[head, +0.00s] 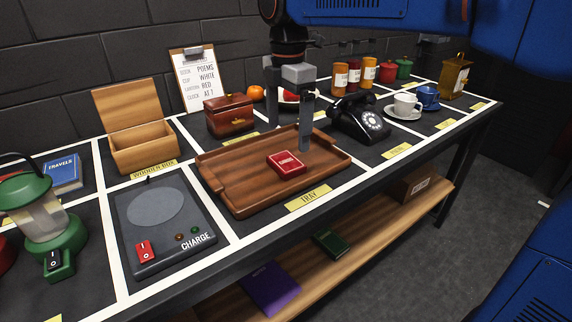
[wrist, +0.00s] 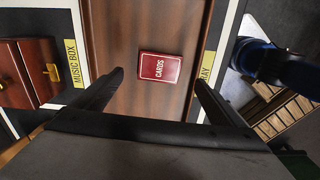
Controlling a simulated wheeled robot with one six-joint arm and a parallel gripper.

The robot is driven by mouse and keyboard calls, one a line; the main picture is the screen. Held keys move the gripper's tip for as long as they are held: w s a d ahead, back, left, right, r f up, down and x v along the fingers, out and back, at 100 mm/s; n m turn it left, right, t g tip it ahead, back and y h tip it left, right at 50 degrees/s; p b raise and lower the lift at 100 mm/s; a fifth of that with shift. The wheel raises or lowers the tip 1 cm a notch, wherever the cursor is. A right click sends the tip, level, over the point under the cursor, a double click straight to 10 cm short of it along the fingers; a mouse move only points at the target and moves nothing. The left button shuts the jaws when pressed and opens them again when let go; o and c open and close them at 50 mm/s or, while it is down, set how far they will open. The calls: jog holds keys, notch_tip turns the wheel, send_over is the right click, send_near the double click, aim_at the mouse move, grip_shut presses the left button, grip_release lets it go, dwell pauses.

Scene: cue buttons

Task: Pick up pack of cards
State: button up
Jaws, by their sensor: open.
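The red pack of cards (head: 286,164) lies flat on the brown wooden tray (head: 232,203), near its middle. In the wrist view the pack (wrist: 160,67) shows its "CARDS" label and lies ahead of and between my fingers. My gripper (head: 290,136) is open and empty, above the tray and behind the pack in the head view. In the wrist view both fingers of my gripper (wrist: 158,80) are spread wide, with the pack untouched.
A music box (head: 229,115) stands behind the tray and a black telephone (head: 359,120) to its right. The charge pad (head: 157,215) and green lantern (head: 45,215) are at left. A wooden box (head: 143,147) stands open behind the pad. The tray is otherwise clear.

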aim_at(288, 160)
jog(key=shift+f, duration=3.85)
jog(key=c, duration=1.2)
